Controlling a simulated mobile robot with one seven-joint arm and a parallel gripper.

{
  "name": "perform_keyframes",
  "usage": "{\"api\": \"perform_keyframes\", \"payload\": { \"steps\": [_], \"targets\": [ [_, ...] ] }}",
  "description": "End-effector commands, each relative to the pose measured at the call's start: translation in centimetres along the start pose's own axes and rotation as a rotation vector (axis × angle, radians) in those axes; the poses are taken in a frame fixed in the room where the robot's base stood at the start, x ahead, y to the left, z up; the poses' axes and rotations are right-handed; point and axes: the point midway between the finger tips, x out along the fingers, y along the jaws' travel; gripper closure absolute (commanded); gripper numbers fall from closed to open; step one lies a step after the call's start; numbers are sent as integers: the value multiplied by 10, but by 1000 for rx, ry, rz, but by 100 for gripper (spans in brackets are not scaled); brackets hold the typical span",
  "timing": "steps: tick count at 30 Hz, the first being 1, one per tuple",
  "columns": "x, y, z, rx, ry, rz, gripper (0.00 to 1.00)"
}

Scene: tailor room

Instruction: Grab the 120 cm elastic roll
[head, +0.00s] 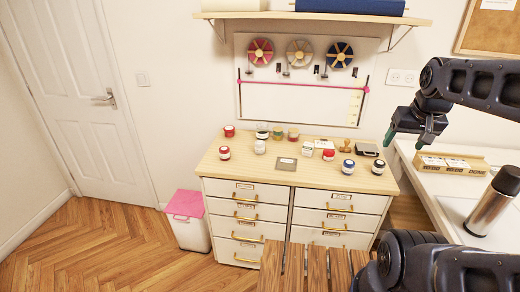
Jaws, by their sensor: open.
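Three rolls hang in a row on the white wall board (303,105) above the drawer cabinet: a pink roll (261,51), a pale grey-beige roll (299,53) and a blue roll (340,55). Small dark tags and hooks show below them. I cannot read any length marking, so I cannot tell which roll is the 120 cm elastic. My gripper (406,140) is open and empty, fingers pointing down. In the picture it appears right of and lower than the rolls, near the board's lower right corner.
The drawer cabinet (247,190) has several jars, a stamp and small boxes on top. A shelf (316,17) with fabric rolls projects above the wall rolls. A white desk at right carries a steel bottle (493,202) and a wooden card tray (450,163). Floor at left is clear.

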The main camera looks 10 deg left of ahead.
Motion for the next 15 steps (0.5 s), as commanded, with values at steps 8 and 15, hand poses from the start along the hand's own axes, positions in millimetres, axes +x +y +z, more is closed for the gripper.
{"api": "perform_keyframes", "payload": {
  "steps": [8, 15],
  "targets": [
    [0, -7, -26, 75, -21, -20, 29],
    [6, -29, -88, 279, -77, -52, 29]
  ]
}}
